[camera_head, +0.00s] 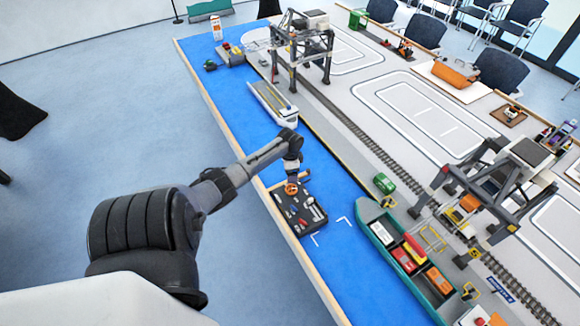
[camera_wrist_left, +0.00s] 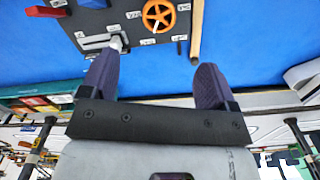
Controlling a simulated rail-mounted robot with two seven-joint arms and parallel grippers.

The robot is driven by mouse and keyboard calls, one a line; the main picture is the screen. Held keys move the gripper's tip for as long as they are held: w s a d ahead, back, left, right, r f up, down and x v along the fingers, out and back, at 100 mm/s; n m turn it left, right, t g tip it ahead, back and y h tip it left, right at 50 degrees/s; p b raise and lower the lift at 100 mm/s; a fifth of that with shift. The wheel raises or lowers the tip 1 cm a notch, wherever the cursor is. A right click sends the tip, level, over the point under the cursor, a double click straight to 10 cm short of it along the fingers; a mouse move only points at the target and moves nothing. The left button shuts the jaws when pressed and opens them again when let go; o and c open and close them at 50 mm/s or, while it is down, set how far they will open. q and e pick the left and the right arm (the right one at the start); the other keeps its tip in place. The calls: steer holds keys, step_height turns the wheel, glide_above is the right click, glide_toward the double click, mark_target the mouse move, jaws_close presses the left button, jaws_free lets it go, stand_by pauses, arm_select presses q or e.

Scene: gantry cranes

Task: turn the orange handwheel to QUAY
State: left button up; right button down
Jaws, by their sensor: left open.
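The orange handwheel (camera_wrist_left: 159,15) is mounted on a dark control panel (camera_wrist_left: 130,47), with small white labels around it that are too small to read. In the head view the wheel (camera_head: 291,189) shows at the panel's far end, partly hidden by my left gripper. The panel (camera_head: 318,222) lies on the blue surface. In the left wrist view my left gripper (camera_wrist_left: 155,78) is open, its two dark fingers apart with nothing between them. The wheel is beyond the fingertips and appears apart from them. My right gripper is in neither view.
A grey lever (camera_wrist_left: 115,42) on the panel is close to one left fingertip; contact cannot be told. A red handle (camera_wrist_left: 46,11) is also on the panel. A teal ship (camera_head: 375,215) and a gantry crane (camera_head: 490,190) stand to the right. A white ship (camera_head: 272,103) lies beyond.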

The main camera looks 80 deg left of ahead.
arm_select(q)
steer(key=shift+r, duration=0.65)
stand_by(1.4)
